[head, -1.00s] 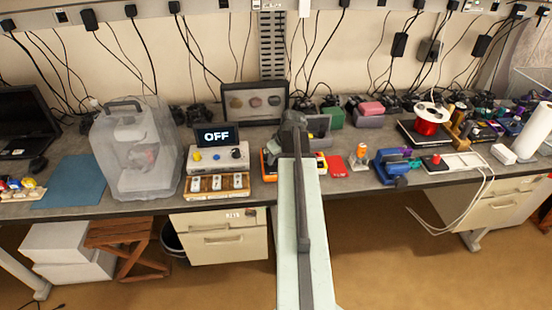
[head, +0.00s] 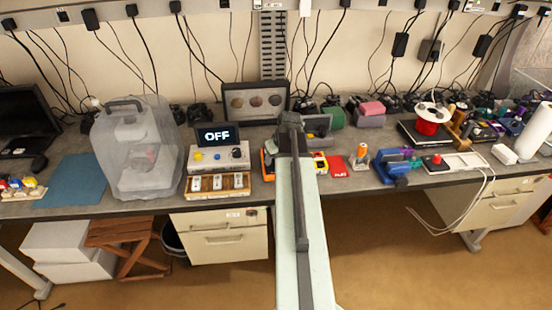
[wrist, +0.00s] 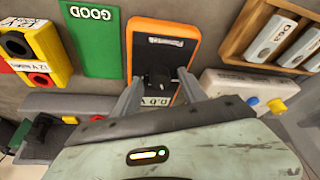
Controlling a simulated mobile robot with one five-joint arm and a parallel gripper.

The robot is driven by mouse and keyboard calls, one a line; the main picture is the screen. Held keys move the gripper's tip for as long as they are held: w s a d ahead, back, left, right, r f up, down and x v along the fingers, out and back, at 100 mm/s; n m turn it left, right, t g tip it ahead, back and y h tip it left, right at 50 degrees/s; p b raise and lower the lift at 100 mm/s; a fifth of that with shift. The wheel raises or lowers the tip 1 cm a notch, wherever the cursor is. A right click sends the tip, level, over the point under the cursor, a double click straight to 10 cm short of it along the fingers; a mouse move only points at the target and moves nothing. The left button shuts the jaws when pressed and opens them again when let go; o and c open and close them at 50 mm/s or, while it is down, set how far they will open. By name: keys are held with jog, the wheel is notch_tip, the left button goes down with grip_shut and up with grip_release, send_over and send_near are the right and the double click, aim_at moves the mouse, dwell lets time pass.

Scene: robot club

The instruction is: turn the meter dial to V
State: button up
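The orange meter (wrist: 172,36) lies on the bench in the wrist view, with a dark face, a white label and a pale display strip partly covered. Its dark dial (wrist: 158,74) sits near the middle, but its pointer is too dark and small to read. My gripper (wrist: 160,77) is over the meter with a finger on each side of the dial. The fingers look apart, with gaps beside the dial; contact cannot be told.
In the wrist view, a green GOOD card (wrist: 88,38) and a yellow-red block (wrist: 38,45) lie left of the meter. A wooden switch tray (wrist: 240,36) and a white box with knobs (wrist: 225,80) are close on the right. An OFF display (head: 217,136) stands behind that box.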

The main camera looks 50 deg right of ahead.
jog(key=d+p+v, duration=0.1)
jog(key=p+v, duration=0.6)
jog(key=shift+s+a+r, duration=0.2)
jog(key=shift+a+r, duration=0.2)
jog(key=shift+a, duration=0.15)
